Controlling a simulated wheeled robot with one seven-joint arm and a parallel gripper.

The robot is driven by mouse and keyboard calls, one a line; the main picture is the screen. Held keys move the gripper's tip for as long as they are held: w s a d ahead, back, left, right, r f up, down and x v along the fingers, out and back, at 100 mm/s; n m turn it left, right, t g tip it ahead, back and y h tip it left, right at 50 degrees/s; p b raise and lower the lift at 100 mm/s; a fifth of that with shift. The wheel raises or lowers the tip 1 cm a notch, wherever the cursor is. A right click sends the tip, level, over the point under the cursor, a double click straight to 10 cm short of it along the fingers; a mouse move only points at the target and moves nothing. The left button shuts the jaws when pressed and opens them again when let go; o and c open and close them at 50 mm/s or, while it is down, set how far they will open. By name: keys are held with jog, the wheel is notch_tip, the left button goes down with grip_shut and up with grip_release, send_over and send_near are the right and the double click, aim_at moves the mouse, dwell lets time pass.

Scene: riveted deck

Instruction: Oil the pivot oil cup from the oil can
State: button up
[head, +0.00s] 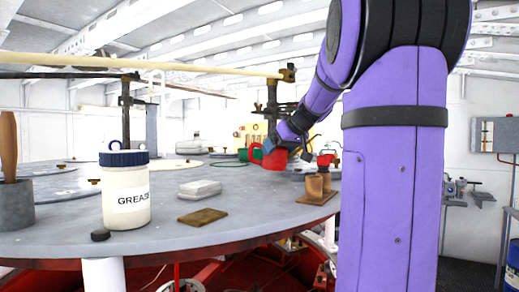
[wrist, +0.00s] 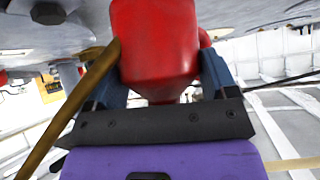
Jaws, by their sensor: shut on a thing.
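My gripper (head: 290,143) is at the far right part of the round grey table in the head view, shut on a red can. The red can (head: 275,159) has a handle-like loop on its left. In the wrist view the red can (wrist: 155,45) fills the space between the blue fingers of my gripper (wrist: 160,75). A long brass-coloured bar or spout (wrist: 75,105) slants down beside it on the left; I cannot tell if it is joined to the can. A brown block with short cylinders (head: 318,187) stands nearer on the table. I cannot tell which thing is the pivot oil cup.
A white grease jar (head: 128,190) stands at the front left of the grey table (head: 240,225). A brown plate (head: 202,217) and a stacked white block (head: 200,189) lie near it. A small red-topped thing (head: 325,160) stands right of my gripper. A pale horizontal pole (head: 140,63) crosses above.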

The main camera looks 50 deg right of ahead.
jog(key=shift+s+d+f, duration=0.1)
jog(key=shift+s+d, duration=0.15)
jog(key=shift+d, duration=0.1)
jog(key=shift+w+a+f+m+t+y, duration=0.1)
jog(key=shift+f+m+t+y, duration=0.25)
jog(key=shift+f+t, duration=0.35)
jog(key=shift+w+a+f+m+t+y, duration=0.1)
jog(key=shift+f+m+t+y, duration=0.2)
jog(key=shift+f+t, duration=0.35)
jog(key=shift+r, duration=0.1)
